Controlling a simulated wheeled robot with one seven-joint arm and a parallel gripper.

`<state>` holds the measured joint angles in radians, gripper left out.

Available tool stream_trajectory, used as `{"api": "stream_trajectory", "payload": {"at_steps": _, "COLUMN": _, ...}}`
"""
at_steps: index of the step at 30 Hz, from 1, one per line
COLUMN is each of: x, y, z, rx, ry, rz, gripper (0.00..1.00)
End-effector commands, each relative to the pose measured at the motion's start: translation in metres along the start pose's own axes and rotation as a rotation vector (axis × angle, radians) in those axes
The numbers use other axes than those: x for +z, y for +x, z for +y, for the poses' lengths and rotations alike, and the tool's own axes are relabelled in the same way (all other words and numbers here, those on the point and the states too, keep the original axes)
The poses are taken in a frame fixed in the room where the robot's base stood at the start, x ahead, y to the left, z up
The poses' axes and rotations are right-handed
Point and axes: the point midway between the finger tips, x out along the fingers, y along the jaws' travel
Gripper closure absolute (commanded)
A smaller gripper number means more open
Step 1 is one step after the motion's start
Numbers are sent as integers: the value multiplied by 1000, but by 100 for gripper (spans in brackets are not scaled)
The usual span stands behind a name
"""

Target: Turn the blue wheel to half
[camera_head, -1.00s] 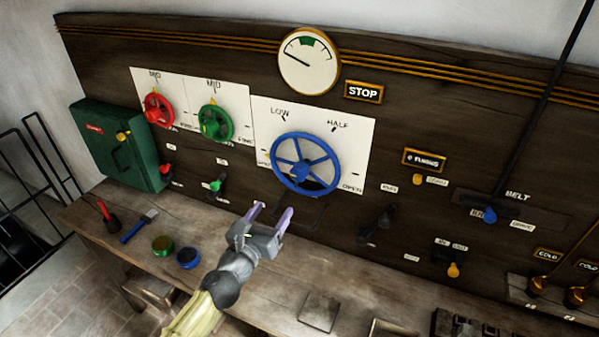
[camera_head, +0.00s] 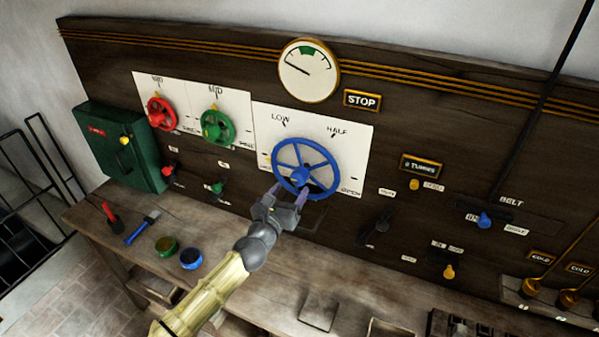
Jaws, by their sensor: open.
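The blue wheel (camera_head: 306,167) is a spoked handwheel on a white plate (camera_head: 356,135) in the middle of the dark wooden panel. The plate carries the marks LOW at upper left, HALF at upper right and OPEN at lower right. My gripper (camera_head: 288,193) is open at the lower left of the wheel, its fingers pointing up toward the rim. The fingers overlap the lower rim in the picture; I cannot tell whether they touch it. The wheel's pointer is not clear to see.
A red wheel (camera_head: 161,113) and a green wheel (camera_head: 217,127) sit left of the blue one. A round gauge (camera_head: 309,71) and a STOP sign (camera_head: 362,100) are above. A green box (camera_head: 122,150) hangs at left. Brushes and two tins (camera_head: 191,259) lie on the bench (camera_head: 255,285).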

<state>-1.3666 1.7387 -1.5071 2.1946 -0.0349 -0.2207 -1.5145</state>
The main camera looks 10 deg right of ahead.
Motion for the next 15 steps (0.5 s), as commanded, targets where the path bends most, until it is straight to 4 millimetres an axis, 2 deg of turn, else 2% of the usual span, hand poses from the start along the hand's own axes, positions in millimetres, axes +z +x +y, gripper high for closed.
{"api": "stream_trajectory", "payload": {"at_steps": 9, "x": 3, "y": 54, "z": -2, "rx": -2, "ry": -1, "rz": 1, "gripper": 35}}
{"api": "stream_trajectory", "payload": {"at_steps": 15, "x": 1, "y": 73, "z": 0, "rx": 0, "ry": -1, "rz": 0, "gripper": 35}}
